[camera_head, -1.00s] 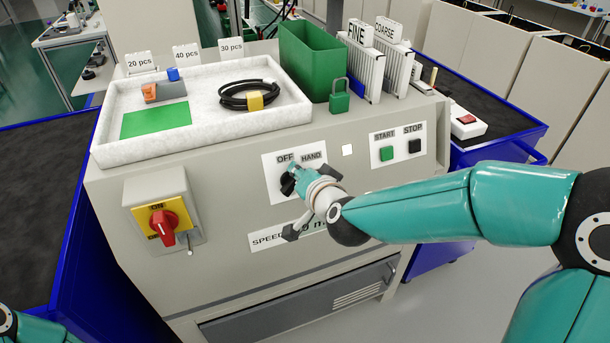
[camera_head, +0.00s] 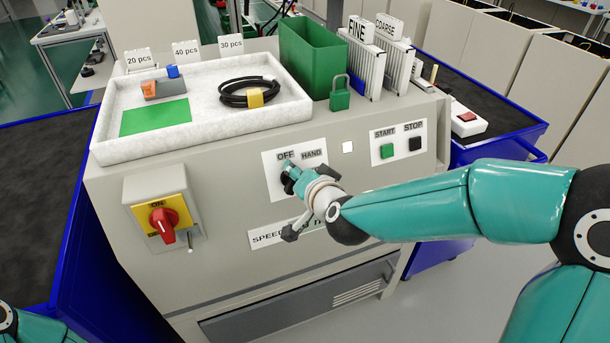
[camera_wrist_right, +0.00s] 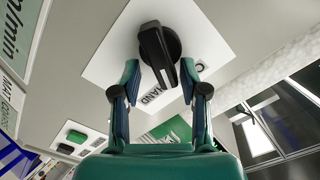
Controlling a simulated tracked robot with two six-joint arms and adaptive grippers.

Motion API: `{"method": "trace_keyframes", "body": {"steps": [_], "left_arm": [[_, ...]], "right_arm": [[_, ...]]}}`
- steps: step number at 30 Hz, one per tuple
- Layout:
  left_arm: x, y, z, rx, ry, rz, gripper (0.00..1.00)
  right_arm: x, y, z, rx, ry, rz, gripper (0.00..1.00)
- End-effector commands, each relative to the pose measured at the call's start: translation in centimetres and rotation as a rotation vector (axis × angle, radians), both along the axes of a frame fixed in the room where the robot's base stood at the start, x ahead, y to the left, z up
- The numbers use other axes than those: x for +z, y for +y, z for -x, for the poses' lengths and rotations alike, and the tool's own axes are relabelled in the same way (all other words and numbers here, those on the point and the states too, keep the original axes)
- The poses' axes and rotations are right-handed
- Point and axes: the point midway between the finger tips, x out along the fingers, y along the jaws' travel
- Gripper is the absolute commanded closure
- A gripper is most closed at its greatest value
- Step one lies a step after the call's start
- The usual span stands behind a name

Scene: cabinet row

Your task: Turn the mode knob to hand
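The black mode knob (camera_wrist_right: 158,48) sits on a white plate (camera_wrist_right: 105,65) marked OFF and HAND on the front of the grey cabinet. In the head view the knob (camera_head: 286,187) is mostly hidden by my right gripper (camera_head: 291,172). In the right wrist view my right gripper (camera_wrist_right: 161,70) is open, its two fingertips on either side of the knob's bar, with gaps on both sides. The word HAND (camera_wrist_right: 152,95) shows between the fingers. I cannot tell exactly which mark the knob points to. My left gripper is not in view.
A red switch (camera_head: 163,224) on a yellow plate is at the left. Green START (camera_head: 386,152) and black STOP (camera_head: 415,145) buttons are at the right. A white tray (camera_head: 205,134), a green bin (camera_head: 308,62) and a padlock (camera_head: 340,95) stand on top.

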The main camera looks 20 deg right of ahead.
Motion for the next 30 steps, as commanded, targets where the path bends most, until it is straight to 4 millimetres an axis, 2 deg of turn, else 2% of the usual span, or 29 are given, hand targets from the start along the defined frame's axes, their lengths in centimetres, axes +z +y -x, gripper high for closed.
{"method": "trace_keyframes", "body": {"steps": [7, 18, 21, 30], "left_arm": [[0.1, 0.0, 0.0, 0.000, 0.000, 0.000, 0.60], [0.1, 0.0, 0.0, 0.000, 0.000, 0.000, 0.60], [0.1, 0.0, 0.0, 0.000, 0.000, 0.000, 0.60], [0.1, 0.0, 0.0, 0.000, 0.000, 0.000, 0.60]], "right_arm": [[0.9, -0.1, 1.8, 0.001, -0.004, 0.000, 0.56], [3.5, -0.3, 8.3, 0.002, -0.003, -0.002, 0.56], [4.0, -0.3, 9.6, 0.002, -0.002, -0.001, 0.56], [4.4, -0.4, 11.0, 0.002, 0.003, 0.000, 0.56]]}}
